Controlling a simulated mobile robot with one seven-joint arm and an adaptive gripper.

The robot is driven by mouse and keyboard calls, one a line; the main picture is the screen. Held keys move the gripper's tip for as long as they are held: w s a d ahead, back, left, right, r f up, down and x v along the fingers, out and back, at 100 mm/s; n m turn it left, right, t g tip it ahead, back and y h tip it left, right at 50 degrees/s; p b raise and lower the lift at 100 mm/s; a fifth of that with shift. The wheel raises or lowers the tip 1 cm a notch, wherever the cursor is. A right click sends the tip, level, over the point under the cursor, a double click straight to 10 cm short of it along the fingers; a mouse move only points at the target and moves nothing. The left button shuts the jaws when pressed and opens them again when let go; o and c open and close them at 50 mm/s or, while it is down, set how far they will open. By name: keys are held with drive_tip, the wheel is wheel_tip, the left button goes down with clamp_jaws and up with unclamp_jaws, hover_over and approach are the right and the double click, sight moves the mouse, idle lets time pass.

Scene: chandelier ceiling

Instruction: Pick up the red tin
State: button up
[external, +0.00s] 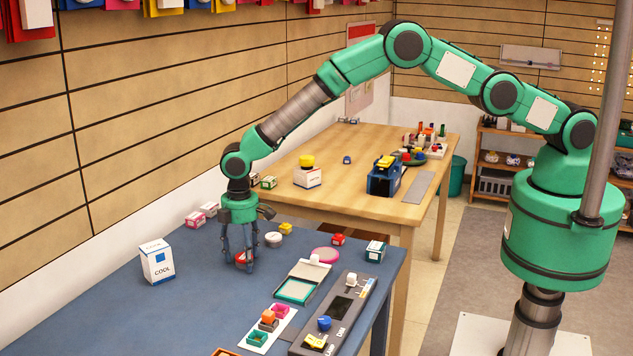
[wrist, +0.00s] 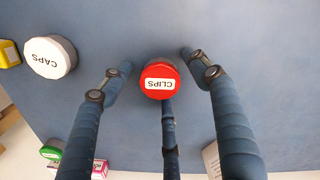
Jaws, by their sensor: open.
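The red tin (wrist: 161,85) is round, with a white label reading CLIPS on its lid. In the wrist view it sits between the spread fingers of my gripper (wrist: 155,75), with a clear gap to the left and right fingers. A third finger overlaps its lower edge, and I cannot tell if it touches. In the external view the red tin (external: 240,257) stands on the blue table (external: 150,310), partly hidden by the fingers. My gripper (external: 240,262) points straight down over it, open, with fingertips low near the table top.
A white tin marked CAPS (wrist: 50,56) stands left of my gripper in the wrist view. A white COOL box (external: 156,262) stands to the left in the external view. A pink round item (external: 326,254), a green-edged tray (external: 296,290) and a dark panel (external: 340,308) lie to the right.

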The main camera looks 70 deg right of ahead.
sight(244, 256)
idle(0.4)
drive_tip(key=c, duration=1.2)
drive_tip(key=shift+r+p, duration=0.35)
drive_tip(key=shift+r, duration=4.7)
